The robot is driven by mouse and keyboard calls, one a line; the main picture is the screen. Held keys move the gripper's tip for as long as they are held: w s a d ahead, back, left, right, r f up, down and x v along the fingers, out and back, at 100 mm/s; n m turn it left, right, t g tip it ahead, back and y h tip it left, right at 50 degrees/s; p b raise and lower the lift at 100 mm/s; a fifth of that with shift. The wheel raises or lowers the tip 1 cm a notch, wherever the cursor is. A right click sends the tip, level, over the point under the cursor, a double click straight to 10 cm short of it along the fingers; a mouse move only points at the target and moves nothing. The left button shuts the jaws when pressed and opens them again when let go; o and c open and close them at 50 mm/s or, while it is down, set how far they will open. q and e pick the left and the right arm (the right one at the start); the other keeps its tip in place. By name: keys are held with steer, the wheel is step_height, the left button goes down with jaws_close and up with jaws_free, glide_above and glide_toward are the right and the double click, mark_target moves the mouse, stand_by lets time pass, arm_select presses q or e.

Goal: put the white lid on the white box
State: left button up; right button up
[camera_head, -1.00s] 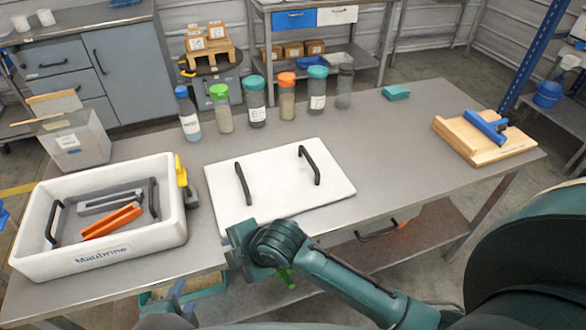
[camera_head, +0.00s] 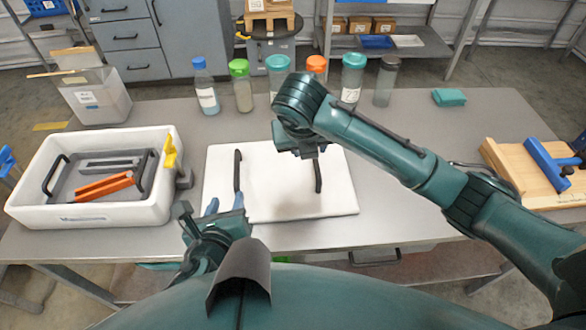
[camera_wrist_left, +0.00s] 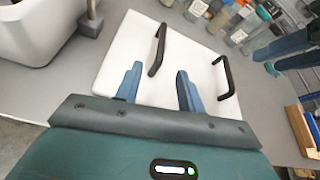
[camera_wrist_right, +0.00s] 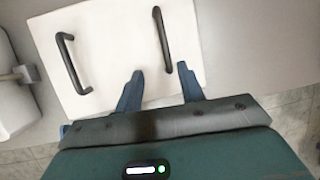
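The white lid (camera_head: 280,190) lies flat on the table, with a left black handle (camera_head: 237,170) and a right black handle (camera_head: 318,176). The white box (camera_head: 95,214) stands left of it, open at the top, with grey and orange items inside. My left gripper (camera_head: 226,204) is open and empty by the lid's front left; in the left wrist view the left handle (camera_wrist_left: 157,50) lies ahead, between the finger directions. My right gripper (camera_head: 308,154) is open above the lid; in the right wrist view the right handle (camera_wrist_right: 162,38) lies ahead of the fingers. Neither gripper touches a handle visibly.
A yellow clip (camera_head: 169,152) sits on the box's right rim. Several capped bottles stand behind the lid, among them a blue-capped one (camera_head: 206,88). A clear bin (camera_head: 96,98) is at the back left. A wooden board (camera_head: 520,172) lies at the right.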

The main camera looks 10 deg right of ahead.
mark_target(236, 174)
arm_select(q)
steer(key=shift+w+d+r+m, duration=0.1)
steer(key=shift+m, duration=0.2)
arm_select(e)
steer(key=shift+w+d+r, duration=0.15)
steer(key=shift+d+r, duration=0.1)
steer(key=shift+d, duration=0.1)
steer(key=shift+a, duration=0.1)
